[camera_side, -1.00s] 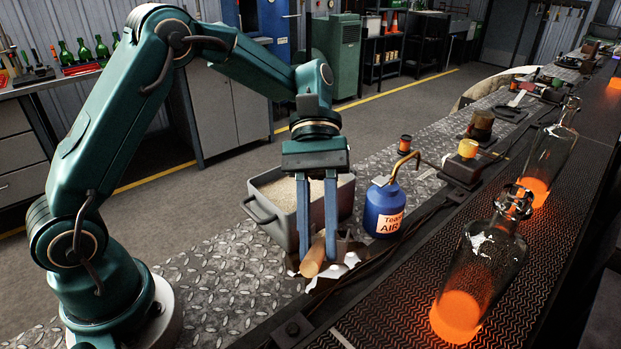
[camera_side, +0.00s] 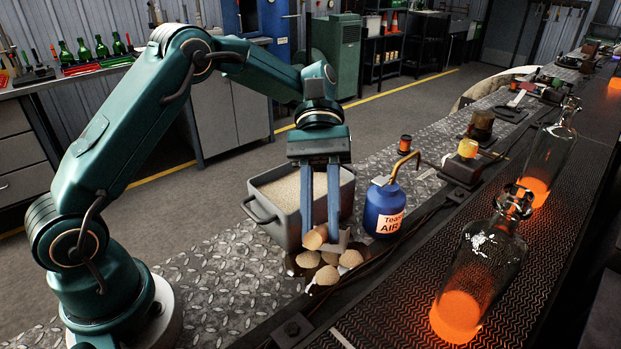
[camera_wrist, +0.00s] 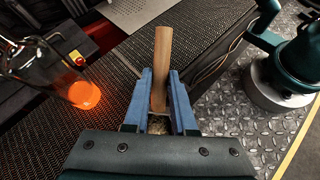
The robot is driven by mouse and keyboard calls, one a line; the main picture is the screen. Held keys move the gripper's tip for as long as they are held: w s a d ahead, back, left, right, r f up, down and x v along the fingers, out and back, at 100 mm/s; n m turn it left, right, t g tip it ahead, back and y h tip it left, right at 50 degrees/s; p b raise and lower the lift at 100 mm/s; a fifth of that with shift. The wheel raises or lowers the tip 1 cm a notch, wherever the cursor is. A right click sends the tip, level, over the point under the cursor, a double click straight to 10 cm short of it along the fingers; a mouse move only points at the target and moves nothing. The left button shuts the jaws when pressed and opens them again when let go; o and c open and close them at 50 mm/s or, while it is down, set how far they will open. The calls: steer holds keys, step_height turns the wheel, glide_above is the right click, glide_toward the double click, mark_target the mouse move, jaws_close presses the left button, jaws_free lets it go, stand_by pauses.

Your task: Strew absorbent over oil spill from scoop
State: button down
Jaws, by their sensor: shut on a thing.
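My gripper (camera_side: 320,236) is shut on the scoop's wooden handle (camera_side: 313,239), just above the floor plate in front of the grey bin. In the wrist view the handle (camera_wrist: 163,55) sticks out between the blue fingers (camera_wrist: 160,100). The scoop's metal part is mostly hidden behind the fingers. Below it, several small tan heaps of absorbent (camera_side: 326,275) lie on the dark oil spill (camera_side: 299,270); dark patches show between and around them. The grey bin (camera_side: 268,212) behind the fingers holds pale granules.
A blue can (camera_side: 384,212) with a copper spout stands right of the bin. A dark conveyor (camera_side: 400,295) along the right carries glowing glass bottles (camera_side: 480,270). The diamond plate (camera_side: 235,275) left of the spill is clear.

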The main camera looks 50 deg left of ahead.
mark_target(313, 238)
steer(key=shift+w+a+r+g+h, duration=0.4)
steer(key=shift+w+r+g+h, duration=0.05)
steer(key=shift+w+g+h, duration=0.1)
steer(key=shift+w+a+r, duration=0.1)
steer(key=shift+w+r, duration=0.05)
stand_by(0.6)
stand_by(1.3)
steer(key=shift+s+d+r+t+y, duration=0.3)
steer(key=shift+s+d+t+y, duration=0.4)
steer(key=shift+s, duration=0.2)
steer(key=shift+s+d+m+t+y, duration=0.15)
steer(key=shift+s+d+t+y, duration=0.2)
steer(key=shift+s+t+y, duration=0.15)
steer(key=shift+s+d+m+t+y, duration=0.15)
steer(key=shift+s+d+t+y, duration=0.2)
steer(key=shift+s+t, duration=0.2)
steer(key=shift+s+d+f+t+y, duration=0.25)
steer(key=shift+s+f+t+y, duration=0.15)
steer(key=shift+f+t, duration=0.1)
steer(key=shift+s+d+f+t+y, duration=0.15)
steer(key=shift+f+t+y, duration=0.15)
steer(key=shift+f+t, duration=0.15)
steer(key=shift+s+d+f+t+y, duration=0.1)
steer(key=shift+f+t+y, duration=0.25)
steer(key=shift+f, duration=0.15)
